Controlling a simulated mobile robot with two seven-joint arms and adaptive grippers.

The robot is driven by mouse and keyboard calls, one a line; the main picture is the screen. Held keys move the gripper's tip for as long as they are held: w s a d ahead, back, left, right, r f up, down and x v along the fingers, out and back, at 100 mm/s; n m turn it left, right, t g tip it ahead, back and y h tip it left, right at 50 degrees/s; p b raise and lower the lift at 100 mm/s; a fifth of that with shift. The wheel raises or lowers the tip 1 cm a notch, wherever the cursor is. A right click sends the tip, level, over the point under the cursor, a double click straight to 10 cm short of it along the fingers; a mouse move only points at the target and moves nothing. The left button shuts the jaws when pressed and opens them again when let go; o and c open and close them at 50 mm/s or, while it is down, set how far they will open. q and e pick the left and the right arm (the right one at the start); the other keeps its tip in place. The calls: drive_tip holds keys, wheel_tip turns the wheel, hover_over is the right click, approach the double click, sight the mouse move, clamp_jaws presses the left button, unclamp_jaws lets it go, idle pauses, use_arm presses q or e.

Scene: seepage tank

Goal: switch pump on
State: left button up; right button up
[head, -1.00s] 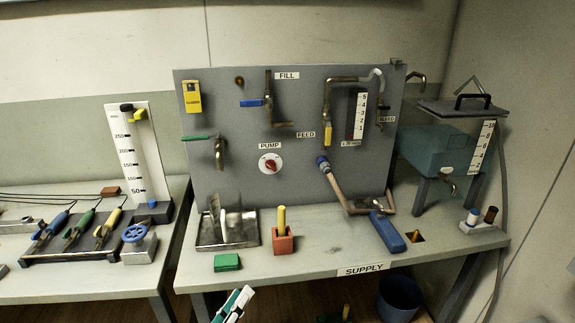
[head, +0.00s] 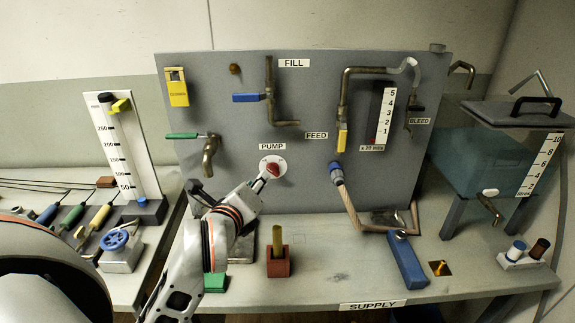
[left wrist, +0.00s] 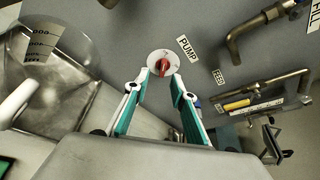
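The pump switch is a red knob (head: 272,170) on a round white dial under the PUMP label (head: 272,147) on the grey panel. In the left wrist view the red knob (left wrist: 163,67) sits upright on its dial. My left gripper (head: 265,182) reaches up to the dial from the lower left. In the left wrist view its two teal-padded fingers (left wrist: 160,74) are apart, with the knob ahead of and between their tips. I cannot tell whether a tip touches the dial. My right gripper is not in view.
A green-handled tap (head: 209,150) is left of the dial. A blue-handled valve (head: 250,97) and a yellow-handled valve (head: 342,139) are on the panel. A red block with a yellow peg (head: 278,262) stands below on the bench (head: 330,285). A hose (head: 350,205) runs at the right.

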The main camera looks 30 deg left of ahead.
sight(272, 172)
use_arm(q)
drive_tip(key=shift+h, duration=0.4)
drive_tip(key=x, duration=0.2)
drive_tip(key=b+x, duration=0.1)
drive_tip(key=x, duration=0.1)
drive_tip(key=d+x, duration=0.1)
drive_tip(key=x, duration=0.1)
drive_tip(key=shift+w, duration=0.25)
drive_tip(key=shift+w+a+f, duration=0.15)
drive_tip(key=shift+w+f, duration=0.1)
drive_tip(key=shift+w, duration=0.5)
drive_tip(key=shift+c, duration=0.4)
clamp_jaws()
